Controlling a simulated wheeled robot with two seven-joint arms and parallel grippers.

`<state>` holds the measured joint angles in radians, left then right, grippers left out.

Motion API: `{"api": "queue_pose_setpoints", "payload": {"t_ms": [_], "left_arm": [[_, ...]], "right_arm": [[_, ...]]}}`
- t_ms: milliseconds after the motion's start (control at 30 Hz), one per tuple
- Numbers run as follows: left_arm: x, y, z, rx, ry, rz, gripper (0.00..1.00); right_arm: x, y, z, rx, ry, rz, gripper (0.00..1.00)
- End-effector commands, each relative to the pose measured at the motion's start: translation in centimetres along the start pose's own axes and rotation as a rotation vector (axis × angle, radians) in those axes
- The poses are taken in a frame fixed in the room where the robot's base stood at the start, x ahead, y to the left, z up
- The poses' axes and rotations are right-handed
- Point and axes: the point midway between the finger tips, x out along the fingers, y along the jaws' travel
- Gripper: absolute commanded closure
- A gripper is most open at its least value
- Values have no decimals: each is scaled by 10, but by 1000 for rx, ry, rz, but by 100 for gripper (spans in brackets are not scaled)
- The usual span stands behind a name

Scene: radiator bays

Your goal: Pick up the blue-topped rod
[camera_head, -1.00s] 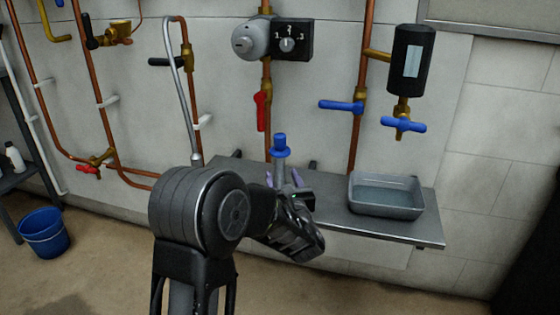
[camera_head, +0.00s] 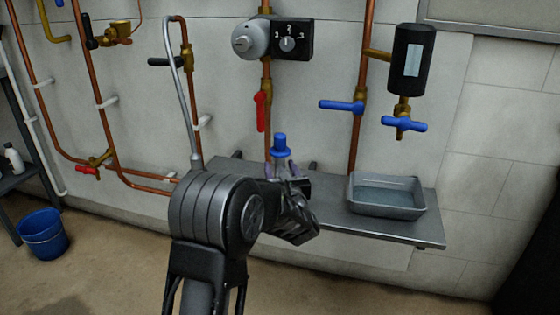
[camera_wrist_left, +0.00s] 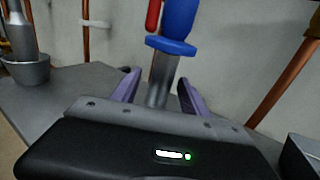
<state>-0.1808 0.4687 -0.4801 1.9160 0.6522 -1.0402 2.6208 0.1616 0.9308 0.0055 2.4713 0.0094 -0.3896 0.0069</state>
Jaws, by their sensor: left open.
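The blue-topped rod (camera_head: 280,145) stands upright on the grey metal shelf (camera_head: 330,222), its lower part hidden behind my gripper in the head view. In the left wrist view, its blue cap and collar (camera_wrist_left: 173,46) sit above a grey metal shaft (camera_wrist_left: 160,82). My left gripper (camera_head: 283,172) is open at the rod. In the left wrist view, its two purple-lined fingers (camera_wrist_left: 158,90) stand on either side of the shaft, with gaps showing. My right gripper is not in view.
A grey tray of water (camera_head: 387,196) stands on the shelf to the right. A curved metal tube (camera_head: 182,85) rises at the shelf's left end. Copper pipes (camera_head: 357,140) and a red lever (camera_head: 261,111) are behind. A blue bucket (camera_head: 43,234) is on the floor at left.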

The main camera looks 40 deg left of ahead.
Motion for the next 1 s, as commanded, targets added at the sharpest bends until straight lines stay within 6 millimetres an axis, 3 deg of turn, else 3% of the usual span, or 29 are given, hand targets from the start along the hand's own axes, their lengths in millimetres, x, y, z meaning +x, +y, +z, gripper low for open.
{"api": "queue_pose_setpoints", "payload": {"t_ms": [233, 833, 1000], "left_arm": [[0, 0, 0, 0, 0, 0, 49], [0, 0, 0, 0, 0, 0, 98], [0, 0, 0, 0, 0, 0, 100]], "right_arm": [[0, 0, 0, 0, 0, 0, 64], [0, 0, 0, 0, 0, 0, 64], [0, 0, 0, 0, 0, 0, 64]]}}
